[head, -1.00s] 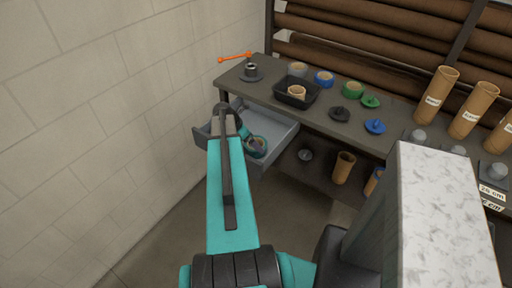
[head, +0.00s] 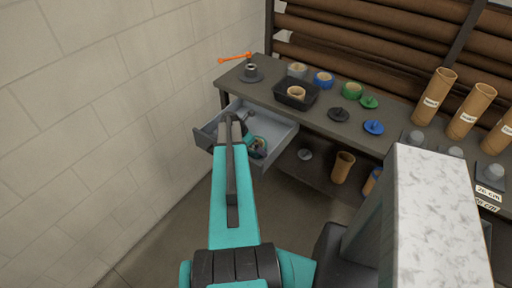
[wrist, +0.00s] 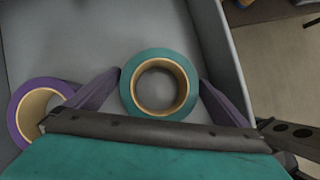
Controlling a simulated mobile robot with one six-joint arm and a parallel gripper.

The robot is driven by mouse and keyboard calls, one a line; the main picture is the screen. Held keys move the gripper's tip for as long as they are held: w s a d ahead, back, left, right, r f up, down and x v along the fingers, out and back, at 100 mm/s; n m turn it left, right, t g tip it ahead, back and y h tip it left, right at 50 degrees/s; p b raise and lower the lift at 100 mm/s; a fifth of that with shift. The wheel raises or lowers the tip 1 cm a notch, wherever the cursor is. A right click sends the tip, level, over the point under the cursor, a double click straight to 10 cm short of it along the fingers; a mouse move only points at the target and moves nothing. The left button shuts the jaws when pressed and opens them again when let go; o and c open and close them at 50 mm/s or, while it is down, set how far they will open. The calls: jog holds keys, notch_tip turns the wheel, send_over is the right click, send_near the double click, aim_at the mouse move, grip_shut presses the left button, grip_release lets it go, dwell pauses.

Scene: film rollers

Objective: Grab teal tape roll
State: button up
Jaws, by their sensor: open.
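The teal tape roll (wrist: 129,92) lies flat in the open grey drawer (head: 284,131), its hole facing up in the wrist view. My gripper (wrist: 159,78) is open, with one purple finger on each side of the teal roll. The left fingertip is very close to the roll's edge, and so is the right one; I cannot tell whether they touch it. A purple tape roll (wrist: 19,117) lies to the left, beside my left finger. In the head view my arm hides much of the drawer's contents.
A pale block wall (head: 100,110) stands to the left. The drawer's side wall (wrist: 222,62) runs close to my right finger.

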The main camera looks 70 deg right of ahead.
dwell(0.4)
jog(key=c, duration=1.2)
jog(key=shift+r, duration=0.2)
jog(key=shift+r+b, duration=1.2)
jog(key=shift+r, duration=3.65)
